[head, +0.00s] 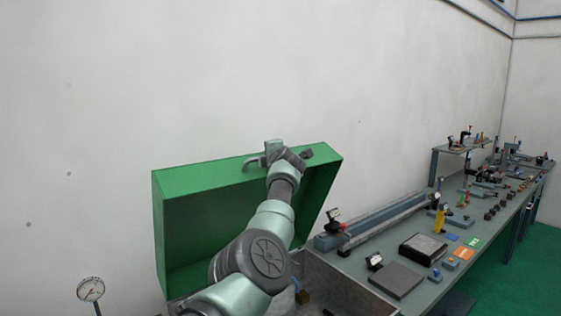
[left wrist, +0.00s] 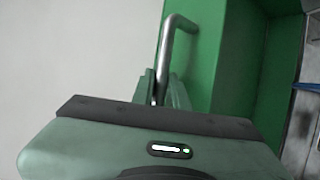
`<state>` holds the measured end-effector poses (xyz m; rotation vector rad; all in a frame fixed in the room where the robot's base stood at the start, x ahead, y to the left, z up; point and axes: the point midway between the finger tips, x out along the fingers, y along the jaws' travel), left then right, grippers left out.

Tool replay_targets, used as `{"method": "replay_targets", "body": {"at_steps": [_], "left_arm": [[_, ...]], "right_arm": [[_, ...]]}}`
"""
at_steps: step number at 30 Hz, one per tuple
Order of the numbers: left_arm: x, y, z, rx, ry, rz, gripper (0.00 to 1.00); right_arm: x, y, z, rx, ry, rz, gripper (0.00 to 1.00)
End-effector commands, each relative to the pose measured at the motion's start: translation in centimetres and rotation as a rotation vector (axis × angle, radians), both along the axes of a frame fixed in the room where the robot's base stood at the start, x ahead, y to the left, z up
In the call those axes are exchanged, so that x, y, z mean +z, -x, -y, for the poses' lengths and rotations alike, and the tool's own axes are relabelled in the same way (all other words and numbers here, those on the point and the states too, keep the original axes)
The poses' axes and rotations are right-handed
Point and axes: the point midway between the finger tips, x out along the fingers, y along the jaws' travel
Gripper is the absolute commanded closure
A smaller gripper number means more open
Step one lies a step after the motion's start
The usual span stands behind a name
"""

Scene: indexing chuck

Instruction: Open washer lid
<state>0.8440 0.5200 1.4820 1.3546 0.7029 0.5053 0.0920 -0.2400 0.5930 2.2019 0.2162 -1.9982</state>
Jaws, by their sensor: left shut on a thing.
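The green washer lid (head: 205,180) stands raised and tilted, with its darker hollow underside facing me in the head view. A metal bar handle (head: 251,163) is on its upper front edge; it also shows in the left wrist view (left wrist: 171,40) against the green lid (left wrist: 205,60). My left gripper (head: 275,150) is at the lid's upper edge, shut on the handle. Its fingers (left wrist: 160,90) meet the lower end of the bar in the left wrist view. My arm covers part of the lid and the washer's opening. My right gripper is not in view.
The grey washer tub (head: 345,290) is below the lid, partly hidden by my arm. A long workbench (head: 395,255) with gauges, blocks and plates runs back to the right. A dial gauge (head: 91,289) stands at lower left. A plain wall (head: 150,80) is behind the lid.

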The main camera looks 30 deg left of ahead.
Motion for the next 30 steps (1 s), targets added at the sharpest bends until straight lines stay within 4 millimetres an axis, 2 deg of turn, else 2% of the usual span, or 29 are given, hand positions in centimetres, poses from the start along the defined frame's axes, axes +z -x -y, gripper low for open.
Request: {"method": "replay_targets", "body": {"at_steps": [1, 4, 16, 17, 19, 30], "left_arm": [[0.66, 0.14, -0.54, 0.001, 0.004, 0.003, 1.0], [0.68, 0.17, -0.86, -0.001, 0.012, -0.002, 1.0], [0.68, 0.16, -0.95, -0.003, 0.015, -0.003, 1.0], [0.69, 0.16, -0.94, -0.003, 0.015, -0.003, 0.83], [0.66, 0.16, -0.93, -0.002, 0.016, -0.003, 0.64], [0.29, 0.12, -0.82, -0.002, 0.019, -0.008, 0.64]], "right_arm": [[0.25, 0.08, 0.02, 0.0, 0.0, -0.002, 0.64], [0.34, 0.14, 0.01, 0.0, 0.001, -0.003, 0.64], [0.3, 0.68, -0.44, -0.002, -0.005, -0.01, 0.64], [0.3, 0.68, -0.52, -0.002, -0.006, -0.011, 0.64], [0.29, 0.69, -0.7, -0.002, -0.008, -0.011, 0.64], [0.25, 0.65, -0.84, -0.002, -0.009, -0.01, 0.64]]}}
